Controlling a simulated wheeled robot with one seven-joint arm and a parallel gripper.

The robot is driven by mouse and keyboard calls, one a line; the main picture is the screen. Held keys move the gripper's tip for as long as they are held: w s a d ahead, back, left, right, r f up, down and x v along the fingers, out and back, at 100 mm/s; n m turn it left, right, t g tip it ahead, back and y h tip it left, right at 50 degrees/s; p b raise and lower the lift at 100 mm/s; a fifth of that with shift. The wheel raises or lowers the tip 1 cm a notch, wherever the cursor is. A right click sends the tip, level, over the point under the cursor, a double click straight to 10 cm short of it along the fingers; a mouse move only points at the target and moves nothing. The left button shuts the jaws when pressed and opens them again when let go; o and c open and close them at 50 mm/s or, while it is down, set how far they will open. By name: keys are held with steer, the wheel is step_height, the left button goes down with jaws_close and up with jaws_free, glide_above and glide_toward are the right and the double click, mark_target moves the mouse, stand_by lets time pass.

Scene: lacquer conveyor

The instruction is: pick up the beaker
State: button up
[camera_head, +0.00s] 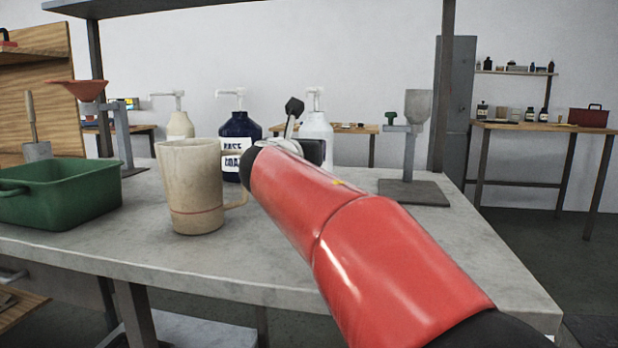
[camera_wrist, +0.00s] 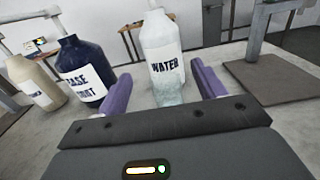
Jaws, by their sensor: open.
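The beaker (camera_head: 190,185) is a large beige vessel with a side handle and a thin reddish line low on its wall. It stands upright on the grey bench (camera_head: 300,240) in the head view, left of my arm. It does not show in the wrist view. My gripper (camera_wrist: 161,72) is open, with its two purple fingers apart. It points at a white bottle labelled WATER (camera_wrist: 163,60), seen between the fingers. In the head view my red arm reaches over the bench to the right of the beaker, and hides most of the gripper.
A green tub (camera_head: 75,205) stands left of the beaker. A dark blue pump bottle (camera_head: 238,135) and a cream pump bottle (camera_head: 180,124) stand behind it. A metal stand (camera_head: 412,192) is at the right. Bare bench lies in front of the beaker.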

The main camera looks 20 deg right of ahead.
step_height(320, 180, down, 8)
steer(key=b, duration=0.3)
steer(key=shift+r, duration=0.2)
steer(key=shift+p+x, duration=0.45)
steer(key=shift+x, duration=3.25)
steer(key=c, duration=1.2)
steer(key=shift+o, duration=0.2)
steer(key=shift+r, duration=0.25)
